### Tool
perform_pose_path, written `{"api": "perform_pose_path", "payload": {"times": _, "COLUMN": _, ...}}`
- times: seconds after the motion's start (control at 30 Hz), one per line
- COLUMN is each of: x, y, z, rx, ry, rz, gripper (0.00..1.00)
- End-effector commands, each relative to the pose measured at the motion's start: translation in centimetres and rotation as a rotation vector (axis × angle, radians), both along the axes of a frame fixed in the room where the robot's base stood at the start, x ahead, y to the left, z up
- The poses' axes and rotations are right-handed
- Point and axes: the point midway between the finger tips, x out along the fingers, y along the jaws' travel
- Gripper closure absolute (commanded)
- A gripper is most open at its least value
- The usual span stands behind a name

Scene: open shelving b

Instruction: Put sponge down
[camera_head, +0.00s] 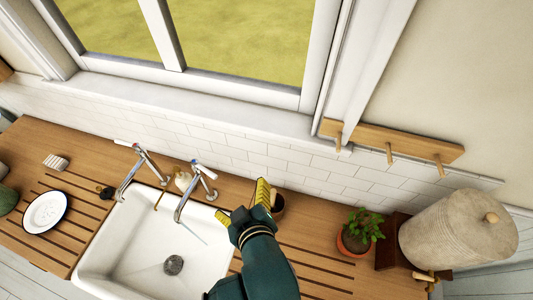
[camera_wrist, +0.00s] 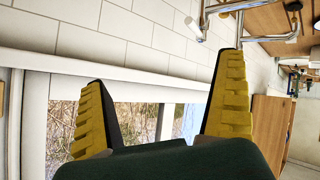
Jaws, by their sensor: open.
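My gripper (camera_head: 243,202) is above the counter at the right rear corner of the sink (camera_head: 140,255). Its two yellow ridged fingers are spread apart. In the wrist view my gripper (camera_wrist: 163,70) is open with nothing between the fingers, facing the tiled wall and window. No clear sponge shows in either view. A small pale ridged block (camera_head: 55,162) lies on the counter at the far left; I cannot tell whether it is the sponge.
Two chrome taps (camera_head: 182,210) stand behind the sink. A white plate (camera_head: 46,211) lies on the left drainboard. A brown pot (camera_head: 278,204) stands beside my gripper. The right drainboard grooves look clear.

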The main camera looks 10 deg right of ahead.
Motion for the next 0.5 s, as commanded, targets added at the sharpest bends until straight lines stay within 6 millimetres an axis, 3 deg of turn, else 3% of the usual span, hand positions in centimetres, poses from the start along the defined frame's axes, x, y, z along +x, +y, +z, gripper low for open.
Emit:
{"api": "perform_pose_path", "payload": {"times": 0.03, "x": 1.5, "y": -0.9, "z": 5.7, "rx": 0.065, "ry": -0.153, "rz": -0.052, "gripper": 0.0}}
{"api": "perform_pose_path", "payload": {"times": 0.1, "x": 2.3, "y": -2.2, "z": 13.4, "rx": 0.168, "ry": -0.364, "rz": -0.112, "gripper": 0.0}}
{"api": "perform_pose_path", "payload": {"times": 0.2, "x": 1.2, "y": -4.0, "z": 23.0, "rx": 0.303, "ry": -0.632, "rz": -0.16, "gripper": 0.0}}
{"api": "perform_pose_path", "payload": {"times": 0.23, "x": 0.5, "y": -4.5, "z": 25.4, "rx": 0.337, "ry": -0.7, "rz": -0.168, "gripper": 0.0}}
{"api": "perform_pose_path", "payload": {"times": 0.33, "x": -1.5, "y": -5.5, "z": 30.8, "rx": 0.42, "ry": -0.86, "rz": -0.173, "gripper": 0.0}}
{"api": "perform_pose_path", "payload": {"times": 0.4, "x": -2.4, "y": -5.8, "z": 32.6, "rx": 0.45, "ry": -0.917, "rz": -0.172, "gripper": 0.0}}
{"api": "perform_pose_path", "payload": {"times": 0.5, "x": -2.8, "y": -5.9, "z": 33.3, "rx": 0.464, "ry": -0.939, "rz": -0.171, "gripper": 0.0}}
